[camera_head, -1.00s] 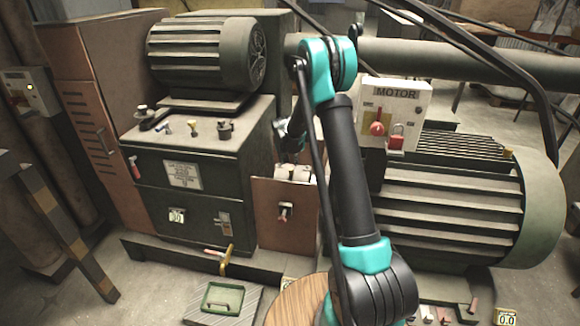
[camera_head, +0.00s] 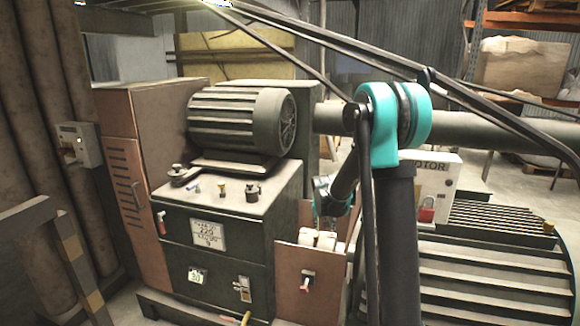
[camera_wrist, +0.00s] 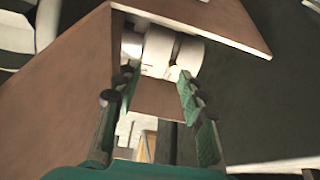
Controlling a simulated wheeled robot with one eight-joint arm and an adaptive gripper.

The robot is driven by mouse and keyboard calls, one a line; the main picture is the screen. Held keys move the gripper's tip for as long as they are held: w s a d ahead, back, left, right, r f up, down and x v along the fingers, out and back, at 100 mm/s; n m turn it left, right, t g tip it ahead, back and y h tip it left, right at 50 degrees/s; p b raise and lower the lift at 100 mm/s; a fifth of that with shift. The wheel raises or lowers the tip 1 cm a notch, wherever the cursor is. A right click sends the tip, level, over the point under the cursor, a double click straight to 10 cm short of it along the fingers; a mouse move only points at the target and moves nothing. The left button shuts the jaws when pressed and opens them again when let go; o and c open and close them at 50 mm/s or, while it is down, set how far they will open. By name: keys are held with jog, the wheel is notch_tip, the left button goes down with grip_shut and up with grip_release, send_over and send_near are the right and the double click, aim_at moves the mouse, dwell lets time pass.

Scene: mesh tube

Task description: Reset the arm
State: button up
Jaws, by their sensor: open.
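My arm rises in front of the machine in the head view, with its teal elbow (camera_head: 393,125) at the right of centre.
A dark green cabinet (camera_head: 215,262) carries a ribbed motor (camera_head: 240,122). A large ribbed motor housing (camera_head: 490,275) and a white MOTOR box (camera_head: 437,190) stand at the right. A thick horizontal pipe (camera_head: 480,135) runs behind my elbow. A railing (camera_head: 65,235) stands at the left.

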jog(key=s+d+n, duration=0.1)
jog(key=s+d, duration=0.1)
jog(key=s, duration=1.6)
jog(key=s+d+n+y, duration=0.1)
jog(key=s+d, duration=0.1)
jog(key=s, duration=1.6)
jog(key=shift+r+n+g, duration=0.3)
jog(key=shift+r+n, duration=0.1)
